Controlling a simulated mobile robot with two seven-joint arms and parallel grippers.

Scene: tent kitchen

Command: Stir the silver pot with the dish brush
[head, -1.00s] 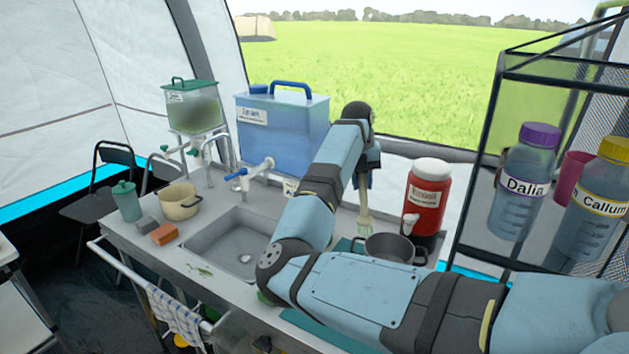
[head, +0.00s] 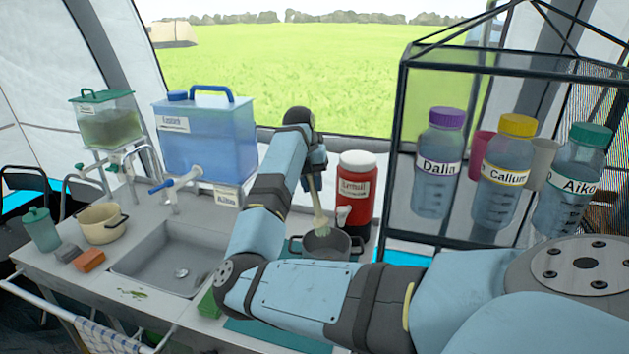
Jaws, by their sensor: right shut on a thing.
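The silver pot (head: 343,244), a grey metal pot with side handles, stands on the counter in front of the red drink cooler. My forearm hides its lower front. My right gripper (head: 315,170) is above the pot, pointing down and shut on the dish brush (head: 318,202). The brush hangs nearly upright, slightly tilted, with its pale head at the pot's opening. I cannot tell whether the head touches the bottom or the wall. My left gripper is not in view.
The red drink cooler (head: 358,190) stands close behind the pot. A sink (head: 160,262), a cream pot (head: 100,224), an orange sponge (head: 89,260) and a blue water container (head: 205,140) are to the left. A hanging mesh rack (head: 395,180) with bottles is to the right.

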